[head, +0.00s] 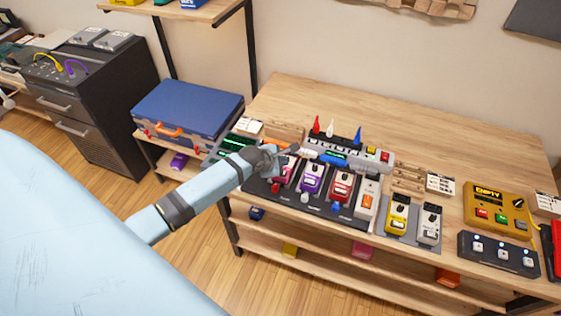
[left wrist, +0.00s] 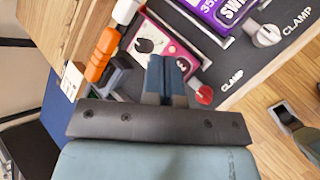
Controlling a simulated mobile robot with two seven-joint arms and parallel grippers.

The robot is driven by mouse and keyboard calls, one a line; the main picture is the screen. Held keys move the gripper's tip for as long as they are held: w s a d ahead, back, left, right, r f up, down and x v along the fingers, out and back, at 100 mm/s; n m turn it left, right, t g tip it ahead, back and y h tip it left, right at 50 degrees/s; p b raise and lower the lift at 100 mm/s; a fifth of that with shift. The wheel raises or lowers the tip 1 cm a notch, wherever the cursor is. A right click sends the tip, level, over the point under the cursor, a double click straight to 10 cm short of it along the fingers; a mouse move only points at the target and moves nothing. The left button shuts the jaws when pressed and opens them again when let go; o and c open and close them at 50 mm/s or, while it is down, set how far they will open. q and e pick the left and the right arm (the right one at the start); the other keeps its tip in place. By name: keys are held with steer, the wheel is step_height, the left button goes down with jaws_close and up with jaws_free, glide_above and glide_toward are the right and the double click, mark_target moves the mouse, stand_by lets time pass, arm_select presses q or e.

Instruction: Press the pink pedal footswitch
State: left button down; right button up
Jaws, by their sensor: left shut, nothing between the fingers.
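The pink pedal (head: 285,174) sits at the left end of a dark pedalboard (head: 256,187) on the wooden bench, partly covered by my left gripper. In the left wrist view the pink pedal (left wrist: 181,49) shows just beyond the fingers, with a dark dial and white marks on its face. My left gripper (head: 292,151) is shut and empty, with its fingertips (left wrist: 166,62) over part of the pedal. I cannot tell whether they touch it. The footswitch cannot be made out clearly. My right gripper is not in view.
A purple pedal (head: 311,178), a red pedal (head: 342,187) and a white pedal (head: 367,198) stand to the right on the board. A red clamp knob (left wrist: 204,95) is close to the fingers. An orange-handled tool (left wrist: 102,55) lies left. A blue case (head: 188,108) stands further left.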

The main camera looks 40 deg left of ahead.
arm_select(q)
steer(key=shift+r, duration=1.55)
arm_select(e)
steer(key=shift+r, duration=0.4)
arm_select(q)
steer(key=s+d+f+m, duration=0.1)
steer(key=s+d+m, duration=0.4)
steer(key=s+m, duration=0.4)
steer(key=s+d+f+m+t, duration=0.1)
steer(key=s+d+m, duration=0.4)
steer(key=s+m, duration=0.4)
steer(key=s+d+f+m+h, duration=0.1)
steer(key=s+d+m, duration=0.5)
steer(key=s+m, duration=0.2)
steer(key=shift+s+f+m+t, duration=0.15)
steer(key=shift+s+m+t, duration=0.25)
steer(key=shift+m, duration=0.2)
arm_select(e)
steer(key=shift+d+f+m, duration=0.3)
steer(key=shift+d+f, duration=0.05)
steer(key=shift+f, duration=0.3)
arm_select(q)
steer(key=shift+a, duration=0.1)
